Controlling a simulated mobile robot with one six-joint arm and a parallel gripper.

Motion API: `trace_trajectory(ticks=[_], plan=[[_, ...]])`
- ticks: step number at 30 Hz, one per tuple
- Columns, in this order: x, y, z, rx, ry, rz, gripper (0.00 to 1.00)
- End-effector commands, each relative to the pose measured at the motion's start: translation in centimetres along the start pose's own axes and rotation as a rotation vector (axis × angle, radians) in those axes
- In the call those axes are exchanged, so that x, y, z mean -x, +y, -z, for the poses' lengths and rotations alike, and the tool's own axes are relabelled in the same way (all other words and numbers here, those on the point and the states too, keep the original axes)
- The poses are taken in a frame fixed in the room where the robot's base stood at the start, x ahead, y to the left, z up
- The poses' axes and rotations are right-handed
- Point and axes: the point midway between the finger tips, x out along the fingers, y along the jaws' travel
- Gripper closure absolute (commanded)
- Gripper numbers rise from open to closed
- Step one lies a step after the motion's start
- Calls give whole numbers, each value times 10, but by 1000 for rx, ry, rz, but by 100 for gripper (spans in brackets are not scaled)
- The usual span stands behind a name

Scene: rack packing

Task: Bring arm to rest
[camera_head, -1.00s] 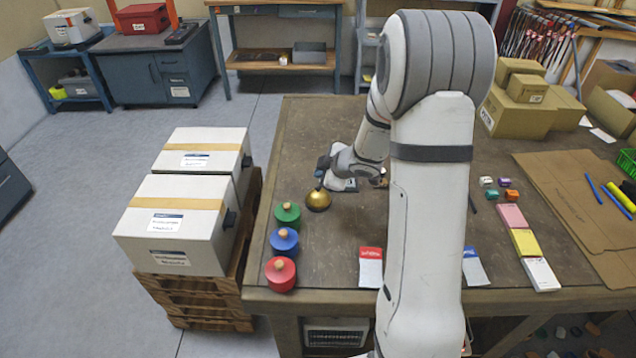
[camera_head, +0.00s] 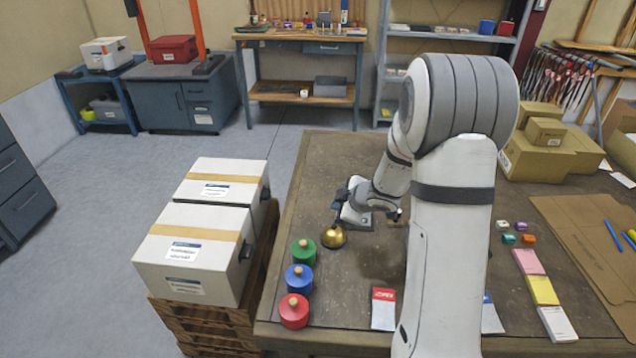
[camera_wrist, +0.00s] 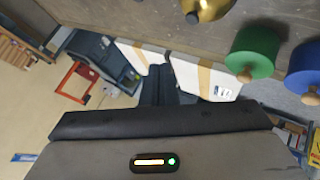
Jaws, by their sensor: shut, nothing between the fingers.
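My arm stands large in the right half of the head view, bent down over the brown workbench (camera_head: 375,275). My gripper (camera_head: 343,202) is low over the far left part of the bench, close to a gold ball-like object (camera_head: 333,237). Whether it touches that object I cannot tell. In the wrist view, the dark fingers of my gripper (camera_wrist: 165,88) are together and hold nothing. The gold object (camera_wrist: 208,8) is at the top edge there, apart from the fingers. My upper arm hides part of the bench.
Green (camera_head: 303,253), blue (camera_head: 299,278) and red (camera_head: 294,311) round knobbed pieces line the bench's left side. White boxes (camera_head: 195,252) stand on a wooden pallet (camera_head: 205,325) at left. Cardboard boxes (camera_head: 540,155) stand at back right. Floor left of the pallet is clear.

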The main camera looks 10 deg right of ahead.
Motion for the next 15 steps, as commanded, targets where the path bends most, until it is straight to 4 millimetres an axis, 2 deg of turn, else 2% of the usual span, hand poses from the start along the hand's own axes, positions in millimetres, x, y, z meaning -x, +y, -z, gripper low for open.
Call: trace_trajectory(ticks=[5, 8, 11, 12, 15], plan=[[8, 6, 2, -15, -24, -24, 100], [28, 18, 4, -67, -91, -85, 100], [64, 31, 6, -167, -195, -171, 100], [82, 33, 6, -220, -241, -205, 100], [125, 28, 7, -365, -343, -266, 100]])
